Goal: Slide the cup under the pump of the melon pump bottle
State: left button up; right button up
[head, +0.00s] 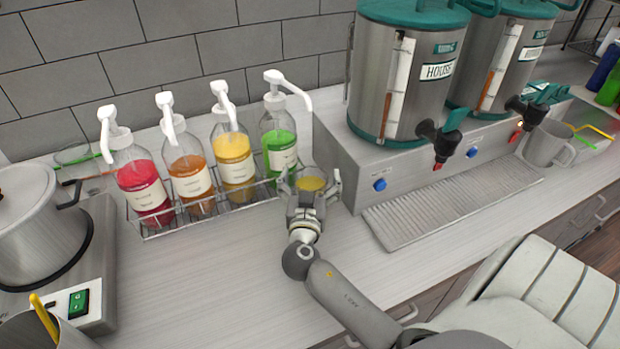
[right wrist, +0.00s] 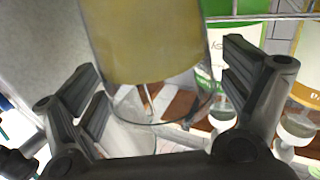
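The melon pump bottle is likely the bottle with green syrup (head: 279,140), at the right end of the rack, its white pump spout pointing right. A clear cup with yellow liquid (head: 312,184) stands on the counter just right of and in front of that bottle. My right gripper (head: 309,187) is open, one finger on either side of the cup. In the right wrist view the cup (right wrist: 150,40) is between the spread fingers, with the green bottle's label beyond. Finger contact is unclear. My left gripper is not in view.
Red, orange and yellow pump bottles (head: 233,160) stand in the same wire rack (head: 165,231). A dispenser base (head: 345,160) is close right of the cup, with a drip tray (head: 450,205) before it. The counter in front of the rack is clear.

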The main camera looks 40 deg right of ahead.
jog(key=v, duration=1.2)
